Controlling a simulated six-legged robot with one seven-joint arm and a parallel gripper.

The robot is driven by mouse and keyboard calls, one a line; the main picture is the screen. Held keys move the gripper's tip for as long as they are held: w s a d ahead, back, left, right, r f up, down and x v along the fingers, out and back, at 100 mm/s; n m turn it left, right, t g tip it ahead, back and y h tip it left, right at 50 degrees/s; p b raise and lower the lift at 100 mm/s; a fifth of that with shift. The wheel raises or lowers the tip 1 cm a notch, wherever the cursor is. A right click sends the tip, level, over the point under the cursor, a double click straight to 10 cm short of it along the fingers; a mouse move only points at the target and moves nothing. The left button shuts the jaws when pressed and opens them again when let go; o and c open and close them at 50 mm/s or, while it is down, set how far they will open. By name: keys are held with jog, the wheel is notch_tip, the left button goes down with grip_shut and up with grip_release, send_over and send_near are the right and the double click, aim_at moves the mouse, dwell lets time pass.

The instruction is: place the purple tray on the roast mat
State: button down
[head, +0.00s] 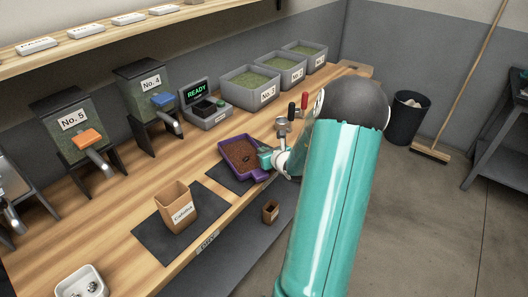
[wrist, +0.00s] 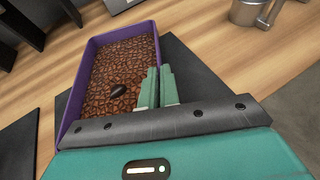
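The purple tray (head: 222,157) is full of brown beans, and one larger dark bean shape (wrist: 118,91) lies on them. The tray is over a dark mat (head: 225,176) near the bench's front edge; the mat shows beside and in front of it. In the wrist view the mat (wrist: 205,75) shows to the right of the tray (wrist: 75,88). I cannot tell whether the tray rests on it or hovers slightly above. My gripper (wrist: 159,86) has its fingers close together astride the tray's right wall; it is at the tray's right side in the head view (head: 265,160).
A second dark mat (head: 148,243) holds a paper bag (head: 177,207). A scale reading READY (head: 207,111) and labelled green bins (head: 250,92) stand behind. A metal cup with handles (head: 283,127) is right of the tray. A small brown box (head: 270,212) sits below the bench edge.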

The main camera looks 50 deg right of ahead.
jog(key=shift+f, duration=0.1)
jog(key=c, duration=1.6)
grip_release()
jog(key=shift+c, duration=0.2)
